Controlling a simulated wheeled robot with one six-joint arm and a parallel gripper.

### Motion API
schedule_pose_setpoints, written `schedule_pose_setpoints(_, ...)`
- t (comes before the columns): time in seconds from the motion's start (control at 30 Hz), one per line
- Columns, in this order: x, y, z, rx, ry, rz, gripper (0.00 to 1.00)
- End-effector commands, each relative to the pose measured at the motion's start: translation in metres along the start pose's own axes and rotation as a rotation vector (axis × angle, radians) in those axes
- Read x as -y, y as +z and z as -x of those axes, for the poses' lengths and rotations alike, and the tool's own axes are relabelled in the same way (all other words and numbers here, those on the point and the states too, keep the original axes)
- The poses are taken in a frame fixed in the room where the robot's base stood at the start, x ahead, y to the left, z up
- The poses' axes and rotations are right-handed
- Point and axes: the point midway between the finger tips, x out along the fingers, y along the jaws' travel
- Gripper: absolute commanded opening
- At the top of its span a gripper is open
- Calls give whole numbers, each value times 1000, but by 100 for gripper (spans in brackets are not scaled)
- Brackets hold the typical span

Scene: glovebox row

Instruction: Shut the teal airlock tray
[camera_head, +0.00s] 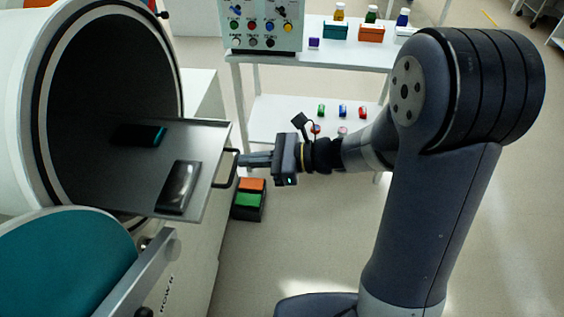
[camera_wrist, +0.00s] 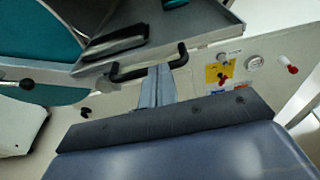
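The airlock tray (camera_head: 206,143) is a flat grey metal sheet pulled out of the round airlock opening, and its front edge stands well outside. It has a black bar handle (camera_head: 232,168) on its front edge, which also shows in the wrist view (camera_wrist: 130,73). The round teal door (camera_head: 62,262) hangs open at the lower left. My gripper (camera_head: 241,160) is at the handle, its fingers pointing at the tray. In the wrist view my fingers (camera_wrist: 160,70) lie side by side, shut, across the middle of the bar; exact contact is hard to tell.
A dark teal-edged item (camera_head: 140,134) and a glossy black case (camera_head: 178,187) lie on the tray. A box with orange and green parts (camera_head: 249,197) is on the floor below. A white shelf table (camera_head: 318,57) with bottles and a control panel (camera_head: 262,25) stands behind.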

Motion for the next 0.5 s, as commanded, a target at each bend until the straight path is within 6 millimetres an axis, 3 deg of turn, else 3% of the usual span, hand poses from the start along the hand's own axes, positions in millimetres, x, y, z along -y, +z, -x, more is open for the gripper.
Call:
schedule_pose_setpoints(0.1, -2, 6, -35, 1, 9, 3, 0)
schedule_pose_setpoints(0.5, 0, 26, -137, 1, 6, 1, 0)
